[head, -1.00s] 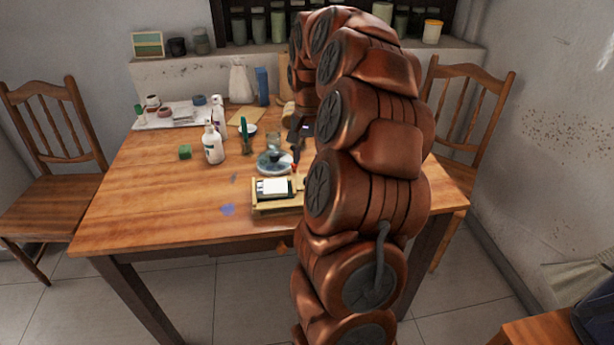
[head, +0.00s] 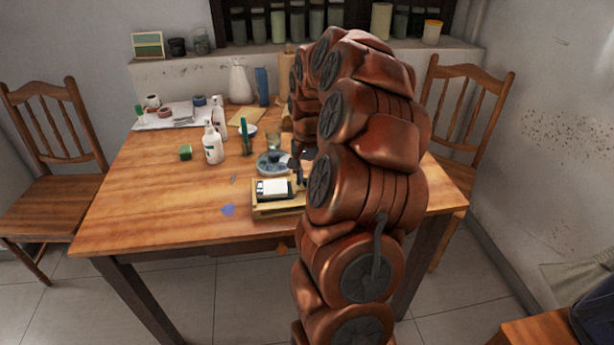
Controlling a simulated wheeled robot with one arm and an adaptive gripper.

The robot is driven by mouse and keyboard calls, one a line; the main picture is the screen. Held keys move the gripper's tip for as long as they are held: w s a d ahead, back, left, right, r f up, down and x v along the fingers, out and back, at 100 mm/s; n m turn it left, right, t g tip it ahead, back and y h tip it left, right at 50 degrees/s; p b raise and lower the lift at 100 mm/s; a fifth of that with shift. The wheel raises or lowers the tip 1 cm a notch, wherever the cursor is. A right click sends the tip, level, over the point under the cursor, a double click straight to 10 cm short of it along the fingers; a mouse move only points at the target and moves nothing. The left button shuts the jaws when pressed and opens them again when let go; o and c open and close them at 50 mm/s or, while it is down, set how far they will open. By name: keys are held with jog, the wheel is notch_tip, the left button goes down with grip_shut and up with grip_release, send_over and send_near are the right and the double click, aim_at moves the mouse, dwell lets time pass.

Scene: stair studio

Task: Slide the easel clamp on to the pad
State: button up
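A low wooden easel (head: 268,211) lies near the front edge of the table, left of my arm. A white pad (head: 274,187) with dark edging rests on it. The clamp cannot be made out; the easel's right part is hidden behind my arm. The dark end of my gripper (head: 295,165) shows only in part, just above and behind the easel's right side, by a grey round palette (head: 270,163). My arm hides most of it, so its fingers and anything between them cannot be told.
The wooden table (head: 150,215) has free room at its front left. A white tray (head: 160,122) is at back left. Chairs flank the table.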

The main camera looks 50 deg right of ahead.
grip_shut()
jog(key=shift+w+a+f+b, duration=0.15)
jog(key=shift+w+a+b, duration=0.15)
jog(key=shift+a+b, duration=0.1)
jog(key=shift+w+a, duration=0.25)
jog(key=shift+a, duration=0.15)
jog(key=shift+o, duration=2.3)
grip_release()
jog(key=shift+r, duration=0.2)
